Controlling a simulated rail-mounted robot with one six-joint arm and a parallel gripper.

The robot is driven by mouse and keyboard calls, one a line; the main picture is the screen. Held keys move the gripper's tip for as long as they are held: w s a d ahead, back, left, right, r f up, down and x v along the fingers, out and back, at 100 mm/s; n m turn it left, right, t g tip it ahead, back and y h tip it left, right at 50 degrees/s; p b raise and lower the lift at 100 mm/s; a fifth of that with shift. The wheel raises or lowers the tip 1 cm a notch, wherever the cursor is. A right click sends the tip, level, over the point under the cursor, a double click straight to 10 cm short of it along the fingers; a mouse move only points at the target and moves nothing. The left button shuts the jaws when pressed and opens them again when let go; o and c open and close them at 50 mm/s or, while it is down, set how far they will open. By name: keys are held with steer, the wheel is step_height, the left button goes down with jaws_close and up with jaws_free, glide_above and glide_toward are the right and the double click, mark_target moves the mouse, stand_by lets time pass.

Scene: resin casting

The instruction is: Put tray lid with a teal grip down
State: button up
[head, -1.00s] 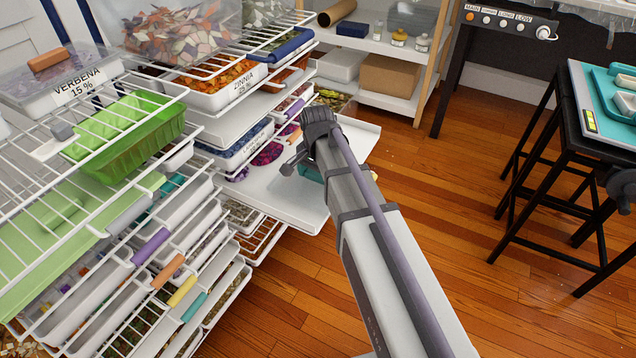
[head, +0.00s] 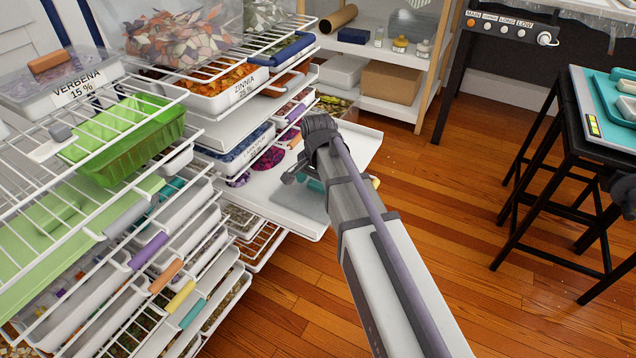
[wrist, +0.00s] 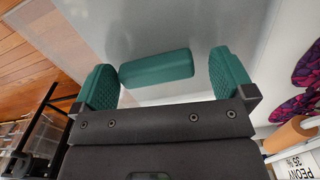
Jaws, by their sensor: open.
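The tray lid is a pale, see-through sheet (wrist: 180,30) with a teal bar grip (wrist: 157,69). In the wrist view the grip lies between the two teal-padded fingers of my gripper (wrist: 165,80), with a clear gap to the right finger and a small one to the left. My gripper is open, and the lid appears to lie on a surface. In the head view the teal grip (head: 316,186) shows partly, above a pulled-out white shelf (head: 290,212). My arm hides much of the gripper (head: 298,174) and lid there.
On the same shelf is a tray with magenta pieces, labelled PEONY (wrist: 298,164), beside an orange grip (wrist: 290,134). A wire rack (head: 110,230) of trays with coloured grips stands left. A black stool (head: 560,170) stands right. Wooden floor (head: 440,200) is free between.

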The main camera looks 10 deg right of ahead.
mark_target(318, 185)
step_height(318, 185, up, 12)
steer(key=p, duration=1.1)
steer(key=s+n, duration=1)
steer(key=s, duration=0.6)
step_height(318, 185, up, 27)
steer(key=p, duration=2.7)
steer(key=shift+w+d, duration=0.25)
steer(key=shift+d, duration=0.15)
